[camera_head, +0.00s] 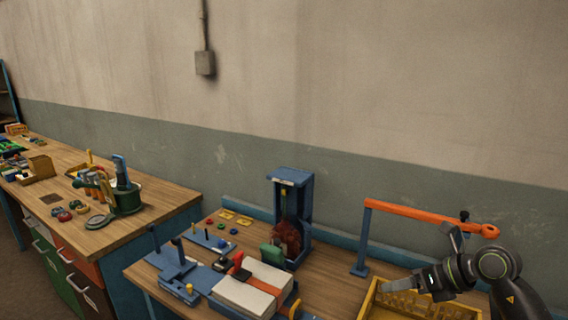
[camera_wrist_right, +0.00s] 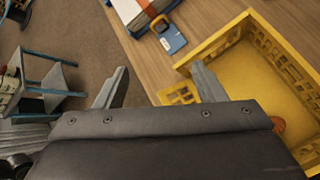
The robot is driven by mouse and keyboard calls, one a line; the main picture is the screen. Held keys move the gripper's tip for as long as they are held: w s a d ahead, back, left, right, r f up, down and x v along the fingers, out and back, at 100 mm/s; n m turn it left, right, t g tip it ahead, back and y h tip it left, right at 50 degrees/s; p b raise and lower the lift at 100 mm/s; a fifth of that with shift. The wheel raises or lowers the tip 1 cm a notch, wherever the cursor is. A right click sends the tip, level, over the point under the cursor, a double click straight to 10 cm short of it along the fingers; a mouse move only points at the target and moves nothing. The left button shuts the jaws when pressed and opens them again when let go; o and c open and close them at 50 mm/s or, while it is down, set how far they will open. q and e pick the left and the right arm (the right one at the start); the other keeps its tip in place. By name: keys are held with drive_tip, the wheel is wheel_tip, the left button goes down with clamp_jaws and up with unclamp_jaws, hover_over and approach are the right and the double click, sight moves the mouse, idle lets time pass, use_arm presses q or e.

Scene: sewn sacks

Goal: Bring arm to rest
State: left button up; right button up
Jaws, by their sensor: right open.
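My right arm comes in at the lower right of the head view. My right gripper (camera_head: 408,286) is over the yellow crate (camera_head: 369,300) there. In the wrist view my right gripper (camera_wrist_right: 160,82) has its two grey fingers spread wide with nothing between them. The yellow crate (camera_wrist_right: 223,40) lies right of and below the fingers, and a small orange-brown thing shows partly at its right, mostly hidden. My left gripper is in neither view.
An orange bar (camera_head: 420,214) on a blue post stands behind the crate. A blue stand (camera_head: 305,200) holds a dark reddish thing. A white block (camera_head: 245,297) with an orange strip lies on the bench. A second bench with tools (camera_head: 150,215) stands left.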

drive_tip(key=s+a+r+m+t+y, duration=0.2)
drive_tip(key=a+r+t+y, duration=0.15)
drive_tip(key=a+y, duration=0.25)
drive_tip(key=s+d+r+m+t, duration=0.25)
drive_tip(key=r+m+t, duration=0.25)
drive_tip(key=m+t, duration=0.35)
drive_tip(key=s+d+f+m+g+h, duration=0.1)
drive_tip(key=s+d+f+m+h, duration=0.45)
drive_tip(key=m+h, duration=0.6)
drive_tip(key=s+d+f+m+g+h, duration=0.1)
drive_tip(key=s+d+f+m+h, duration=0.2)
drive_tip(key=d+f+m+h, duration=0.8)
drive_tip(key=s+a+f+m+g+y, duration=0.3)
drive_tip(key=s+a+f+m+g, duration=0.25)
drive_tip(key=s, duration=0.55)
drive_tip(key=s+a+f+m+g+y, duration=0.35)
drive_tip(key=s+f+g, duration=0.4)
drive_tip(key=s, duration=0.35)
wheel_tip(320, 180, down, 27)
drive_tip(key=d+n+b, duration=0.1)
drive_tip(key=b, duration=0.2)
drive_tip(key=s+f+g+y+b, duration=0.1)
drive_tip(key=s+f+g+b, duration=0.1)
drive_tip(key=s+f, duration=1.2)
wheel_tip(320, 180, down, 4)
drive_tip(key=shift+s+a, duration=0.35)
drive_tip(key=shift+a, duration=0.1)
